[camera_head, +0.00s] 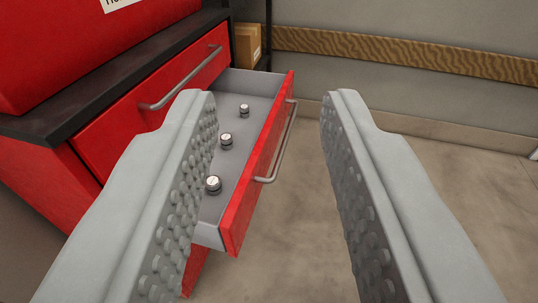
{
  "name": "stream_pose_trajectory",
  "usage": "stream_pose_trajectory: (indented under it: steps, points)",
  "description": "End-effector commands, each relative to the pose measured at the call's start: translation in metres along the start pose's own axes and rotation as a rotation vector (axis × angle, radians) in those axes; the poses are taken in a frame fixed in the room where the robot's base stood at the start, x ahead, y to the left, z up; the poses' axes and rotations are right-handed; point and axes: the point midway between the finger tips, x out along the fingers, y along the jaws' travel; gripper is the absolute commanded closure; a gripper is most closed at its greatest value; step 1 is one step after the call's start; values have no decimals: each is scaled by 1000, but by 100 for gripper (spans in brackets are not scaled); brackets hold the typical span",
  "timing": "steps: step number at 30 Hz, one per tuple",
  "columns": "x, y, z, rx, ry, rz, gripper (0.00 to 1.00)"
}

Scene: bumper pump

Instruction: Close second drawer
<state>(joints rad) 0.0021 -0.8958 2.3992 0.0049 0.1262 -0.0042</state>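A red cabinet has its second drawer (257,165) pulled well out, with a red front and a grey metal handle (276,151). The drawer's grey inside holds three small metal parts (226,140) in a row. Above it, the top drawer (125,128) is shut, with a long grey handle (185,68). My gripper (265,105) is open and empty, its two studded grey fingers wide apart. In the picture the open drawer's front and handle show between the fingers. The left finger covers part of the cabinet and the drawer's near side. I cannot tell the exact gap to the drawer.
A black worktop (118,71) with a red chest (62,36) on it runs along the cabinet's top. A cardboard box (248,46) stands on a shelf behind. A grey wall with a wooden strip (400,52) is at the back. The floor (310,200) right of the drawer is clear.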

Motion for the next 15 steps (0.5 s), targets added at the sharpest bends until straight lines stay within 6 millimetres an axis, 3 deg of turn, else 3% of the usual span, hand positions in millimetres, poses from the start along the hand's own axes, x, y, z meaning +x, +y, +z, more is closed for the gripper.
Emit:
stream_pose_trajectory:
  steps: [1,5,15]
  points:
    - [5,1,4,2,-19,4,77]
    - [28,7,25,14,-120,17,100]
    - [98,26,117,92,-522,14,100]
